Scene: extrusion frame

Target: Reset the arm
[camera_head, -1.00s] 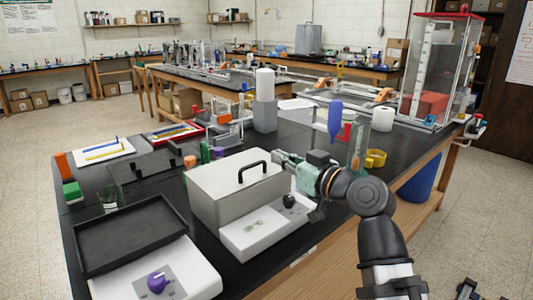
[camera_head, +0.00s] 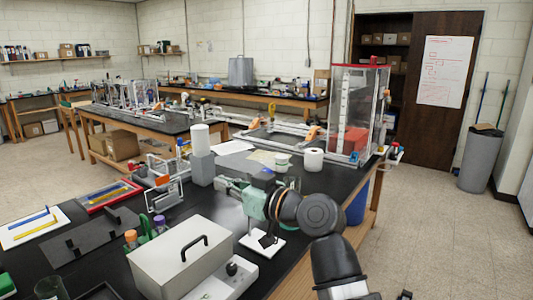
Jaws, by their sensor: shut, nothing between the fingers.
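My arm reaches in from the lower right over the black-topped table. My gripper (camera_head: 224,184) is pale green and grey, points left, and is shut with nothing held. It is above the table, behind the white box with a black handle (camera_head: 184,252) and in front of a grey block with a white cylinder on it (camera_head: 201,152). A small white stand with a black part (camera_head: 262,241) is below my wrist. My arm hides part of the table behind it.
A clear tall case with a red rim (camera_head: 357,110) stands at the table's far right end. A white roll (camera_head: 313,159) and a metal frame (camera_head: 160,186) stand on the table. Open floor and a grey bin (camera_head: 480,160) are to the right.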

